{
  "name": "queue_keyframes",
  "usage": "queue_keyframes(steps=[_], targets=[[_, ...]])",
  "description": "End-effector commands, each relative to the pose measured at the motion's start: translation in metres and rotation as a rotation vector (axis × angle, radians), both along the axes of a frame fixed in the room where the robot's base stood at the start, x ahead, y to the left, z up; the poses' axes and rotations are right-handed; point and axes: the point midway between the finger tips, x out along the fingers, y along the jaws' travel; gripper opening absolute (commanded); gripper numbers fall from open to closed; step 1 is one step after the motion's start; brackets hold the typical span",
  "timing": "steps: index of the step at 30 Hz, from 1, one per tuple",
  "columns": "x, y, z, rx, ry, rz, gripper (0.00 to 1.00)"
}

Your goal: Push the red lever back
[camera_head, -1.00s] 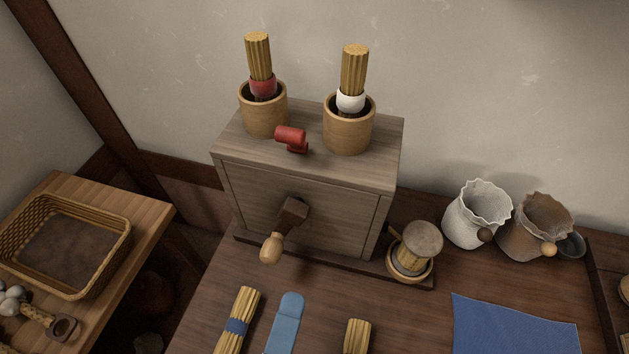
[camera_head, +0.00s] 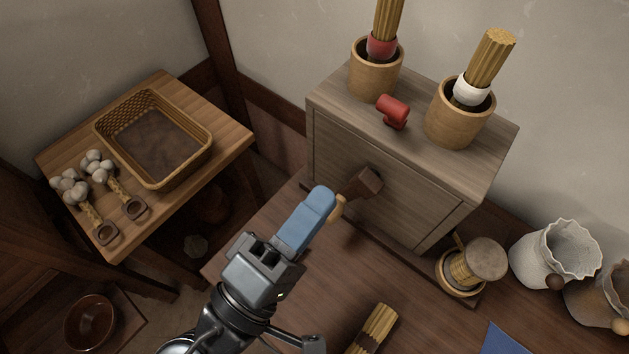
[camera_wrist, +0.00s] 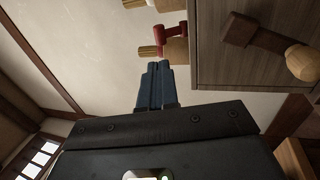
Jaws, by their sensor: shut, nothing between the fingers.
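The red lever (camera_head: 393,110) sits on top of the grey wooden box (camera_head: 385,182), near its front edge, between two wooden pots. In the wrist view the red lever (camera_wrist: 172,33) shows just past my fingertips. My gripper (camera_head: 320,197) has blue fingers pressed together, with nothing between them. It is in front of the box, lower in the picture than the lever and apart from it. The wrist view shows the closed fingers (camera_wrist: 154,72) pointing toward the lever's side of the box. A crank handle (camera_head: 362,186) sticks out of the box front, partly hidden behind my fingertips.
Pots with straw brushes, one red-banded (camera_head: 376,72) and one white-banded (camera_head: 461,115), flank the lever. A spool-like thing (camera_head: 472,266) and a white sack-like jar (camera_head: 556,255) stand right. A straw bundle (camera_head: 375,330) lies in front. A side table holds a basket (camera_head: 183,172).

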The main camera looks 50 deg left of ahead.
Motion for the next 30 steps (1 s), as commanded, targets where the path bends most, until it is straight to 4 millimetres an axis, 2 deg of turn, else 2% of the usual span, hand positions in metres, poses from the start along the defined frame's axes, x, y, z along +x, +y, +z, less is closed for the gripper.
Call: queue_keyframes(steps=[9,15,21,30], targets=[[0.061,0.015,0.02,0.0,-0.001,-0.002,0.0],[0.089,0.022,0.027,0.0,0.0,-0.001,0.0],[0.104,0.025,0.029,0.001,0.001,-0.001,0.0],[0.106,0.026,0.029,0.001,0.001,0.0,0.0]])
